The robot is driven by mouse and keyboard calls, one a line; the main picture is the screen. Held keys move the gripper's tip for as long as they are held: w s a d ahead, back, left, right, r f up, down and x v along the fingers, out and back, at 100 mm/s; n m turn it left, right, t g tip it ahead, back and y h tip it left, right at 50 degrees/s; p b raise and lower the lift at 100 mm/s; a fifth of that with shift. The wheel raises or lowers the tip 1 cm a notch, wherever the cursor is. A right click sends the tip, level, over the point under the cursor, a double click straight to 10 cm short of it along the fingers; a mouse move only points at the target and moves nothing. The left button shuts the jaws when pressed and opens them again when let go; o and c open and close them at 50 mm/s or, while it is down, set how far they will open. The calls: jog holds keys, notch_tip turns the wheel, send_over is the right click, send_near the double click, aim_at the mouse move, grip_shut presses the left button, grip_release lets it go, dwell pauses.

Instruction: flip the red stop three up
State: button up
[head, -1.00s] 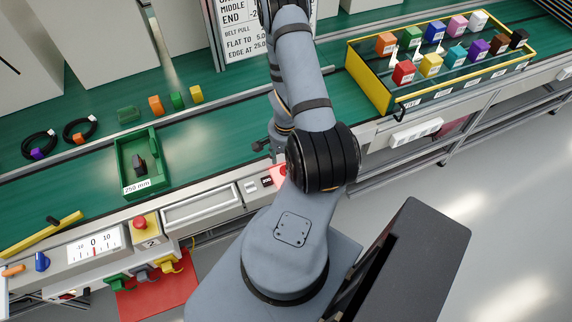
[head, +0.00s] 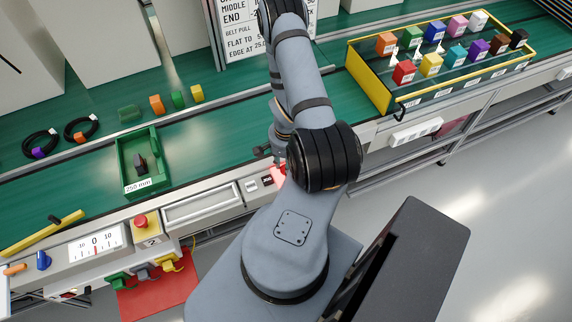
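A small red part (head: 279,171) with a red glow shows on the front rail, just left of my arm's black joint. My arm covers much of it, so I cannot tell whether it is the red stop three or whether it is up or down. A small part of my gripper (head: 263,150) shows as a dark piece at the belt's front edge, above and left of the red part. The rest is hidden behind my arm, including the fingertips and any contact.
A red push button (head: 139,221) on a yellow box, a dial (head: 95,242) and coloured hooks (head: 170,261) line the front left. A green tray (head: 126,169) stands on the belt. A yellow-edged rack of coloured blocks (head: 372,78) stands right of my arm.

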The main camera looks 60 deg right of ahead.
jog(key=c, duration=0.6)
grip_shut()
jog(key=shift+r, duration=0.85)
jog(key=o, duration=1.2)
grip_release()
notch_tip(320, 180, up, 12)
jog(key=shift+f, duration=0.1)
notch_tip(320, 180, down, 14)
jog(key=shift+r, duration=0.25)
